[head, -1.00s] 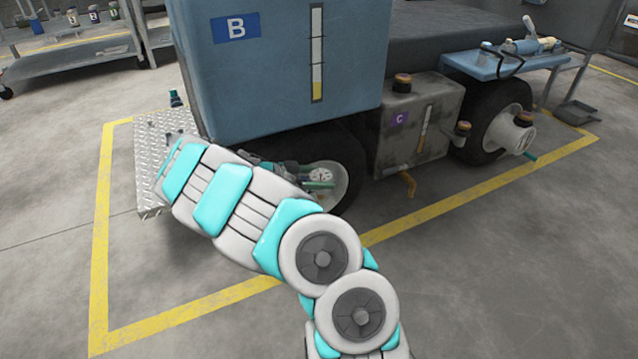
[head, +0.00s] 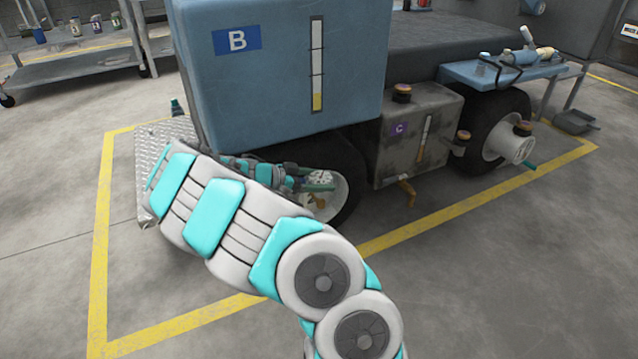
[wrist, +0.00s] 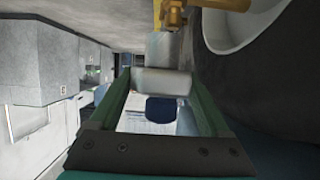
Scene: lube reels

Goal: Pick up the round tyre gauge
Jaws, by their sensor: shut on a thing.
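The round tyre gauge (head: 320,177) shows in the head view as a small white dial in front of the front wheel's pale hub. My gripper (head: 318,182) is at the dial, and a green finger covers part of it. In the wrist view, my gripper's two green fingers (wrist: 160,82) close in on a pale grey piece between their tips. I take this to be the gauge's body; its dial face does not show there. The jaws are shut on it. Brass fittings (wrist: 172,20) show just beyond the tips, and whether the gauge touches them I cannot tell.
The front tyre (head: 345,170) and its hub are right beside my gripper. A blue cab marked B (head: 290,70) stands above it, and a grey tank marked C (head: 425,135) to the right. A tread plate (head: 150,165) is at left. The floor in front is clear.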

